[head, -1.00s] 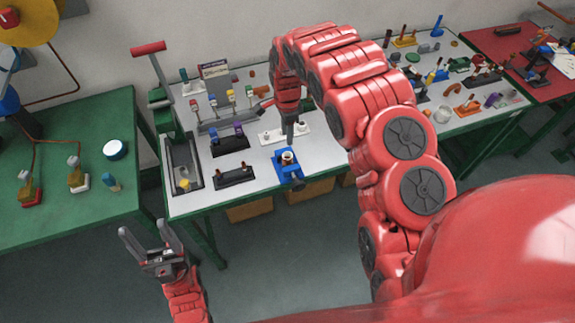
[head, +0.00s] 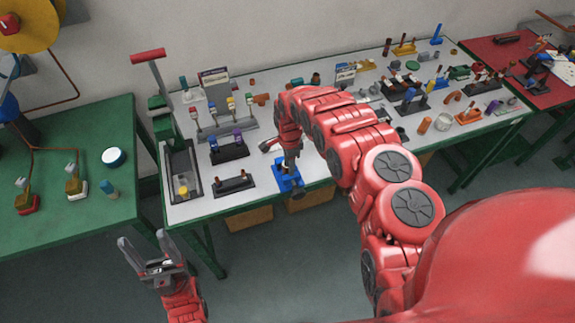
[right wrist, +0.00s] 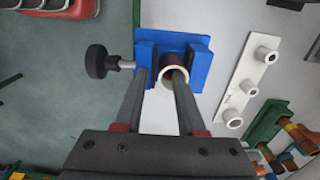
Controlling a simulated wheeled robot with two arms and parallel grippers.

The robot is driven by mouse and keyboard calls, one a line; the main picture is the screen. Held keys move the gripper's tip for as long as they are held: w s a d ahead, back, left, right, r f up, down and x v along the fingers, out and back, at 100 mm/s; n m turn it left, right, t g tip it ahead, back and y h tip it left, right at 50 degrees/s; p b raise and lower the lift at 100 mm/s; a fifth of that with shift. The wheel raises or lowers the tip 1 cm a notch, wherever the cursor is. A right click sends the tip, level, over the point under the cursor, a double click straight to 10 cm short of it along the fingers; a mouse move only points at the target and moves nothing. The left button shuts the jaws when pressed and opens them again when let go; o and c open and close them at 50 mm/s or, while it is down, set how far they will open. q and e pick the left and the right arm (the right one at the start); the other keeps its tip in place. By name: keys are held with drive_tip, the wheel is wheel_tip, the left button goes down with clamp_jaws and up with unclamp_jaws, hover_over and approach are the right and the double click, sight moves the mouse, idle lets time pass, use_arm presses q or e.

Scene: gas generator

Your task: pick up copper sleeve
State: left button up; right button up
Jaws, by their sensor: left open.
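The copper sleeve (right wrist: 167,62) stands in the blue vise (right wrist: 200,62), seen nearly end-on in the right wrist view as a brown ring with a pale rim. In the head view the blue vise (head: 289,184) is at the table's front edge, and the sleeve is hidden by my right gripper (head: 291,166). In the right wrist view my right gripper (right wrist: 161,76) is open. Its right fingertip overlaps the sleeve's opening and its left one is beside the vise's jaw; I cannot tell whether they touch. My left gripper (head: 155,250) is open and empty off the table.
A white plate with pegs (right wrist: 248,88) lies beside the vise, and a black knob (right wrist: 100,62) sticks out of it. A black holder (head: 234,184) stands to its left. Many fittings stand on the grey table. A green table (head: 75,225) is at left.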

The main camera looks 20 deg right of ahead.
drive_tip(key=shift+f, duration=0.2)
clamp_jaws()
idle(1.3)
